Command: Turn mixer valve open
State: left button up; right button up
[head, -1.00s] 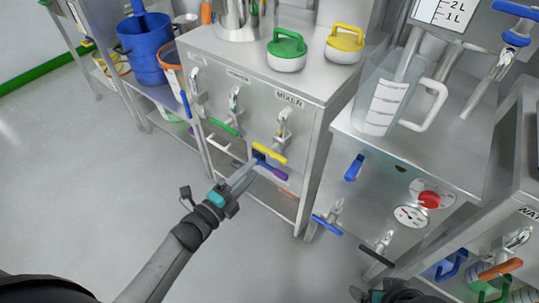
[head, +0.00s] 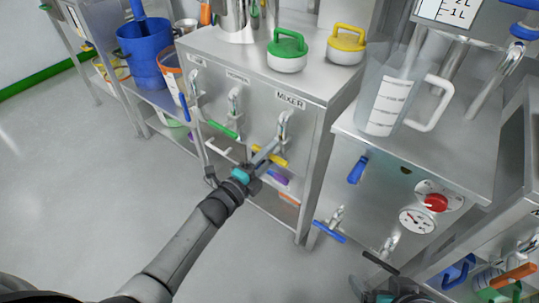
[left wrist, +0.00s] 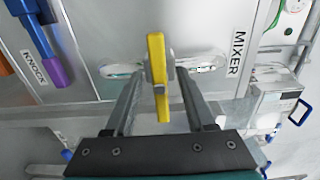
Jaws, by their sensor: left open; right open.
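The mixer valve has a yellow bar handle (head: 268,156) below the MIXER label on the steel cabinet front; the handle lies crosswise in the head view. In the left wrist view the yellow handle (left wrist: 157,75) runs between the two fingers of my left gripper (left wrist: 158,100), with a gap on each side. My left gripper (head: 262,160) is open in front of the valve and partly covers it in the head view. My right gripper (head: 392,290) is only partly in view at the bottom edge, apart from the valve.
A green-handled valve (head: 222,129) and a blue-handled valve (head: 185,107) are left of the mixer valve. A purple handle (head: 278,178) is just below it. A steel counter with a clear jug (head: 385,105) stands to the right. The floor at left is clear.

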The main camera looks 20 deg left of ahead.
pick_arm(q)
grip_shut()
dwell(0.3)
dwell(0.4)
